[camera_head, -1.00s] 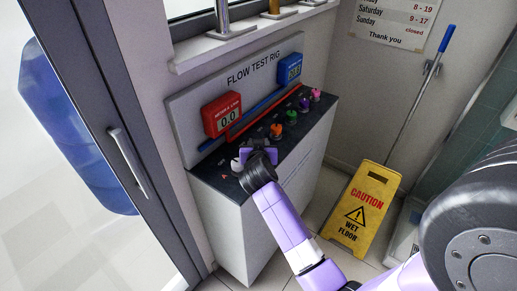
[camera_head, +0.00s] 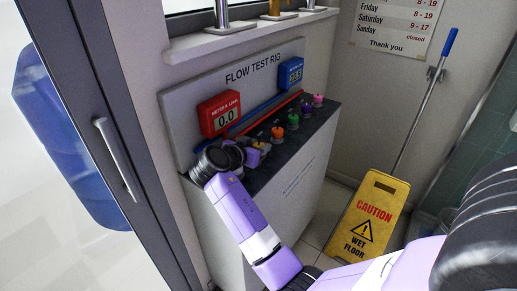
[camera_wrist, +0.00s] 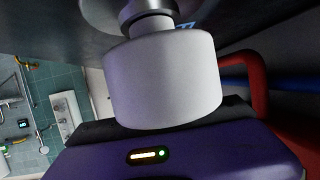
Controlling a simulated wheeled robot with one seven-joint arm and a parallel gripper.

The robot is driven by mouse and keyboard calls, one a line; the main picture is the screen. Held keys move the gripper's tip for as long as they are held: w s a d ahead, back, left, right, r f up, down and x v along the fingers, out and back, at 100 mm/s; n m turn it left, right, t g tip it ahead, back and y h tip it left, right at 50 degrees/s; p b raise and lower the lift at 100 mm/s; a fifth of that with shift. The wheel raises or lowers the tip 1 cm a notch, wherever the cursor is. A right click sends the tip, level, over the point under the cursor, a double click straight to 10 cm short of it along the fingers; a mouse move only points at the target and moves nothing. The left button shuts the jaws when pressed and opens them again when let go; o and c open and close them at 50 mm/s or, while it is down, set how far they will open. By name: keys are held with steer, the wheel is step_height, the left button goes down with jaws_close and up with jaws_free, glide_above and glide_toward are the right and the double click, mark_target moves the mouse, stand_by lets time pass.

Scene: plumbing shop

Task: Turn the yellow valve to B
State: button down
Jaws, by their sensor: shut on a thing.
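The yellow valve (camera_head: 259,145) stands on the dark top of the flow test rig in the head view, in the row of coloured knobs. My gripper (camera_head: 254,153) is shut on it, reaching in low from the left, and the purple gripper body hides its lower part. The fingertips and the mark the valve points to cannot be seen. In the wrist view, a white knob (camera_wrist: 163,78) on a metal stem fills the middle, close in front of the purple gripper body.
The orange (camera_head: 277,132), green (camera_head: 293,120) and pink (camera_head: 318,100) knobs continue the row to the right. Behind them are a red meter (camera_head: 219,114), a blue meter (camera_head: 290,72) and red and blue pipes. A wet floor sign (camera_head: 367,215) stands at the right.

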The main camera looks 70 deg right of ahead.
stand_by(0.3)
steer(key=c, duration=0.9)
jaws_free()
steer(key=v, duration=0.7)
steer(key=shift+w+a+r+b, duration=0.1)
steer(key=shift+a+b, duration=0.25)
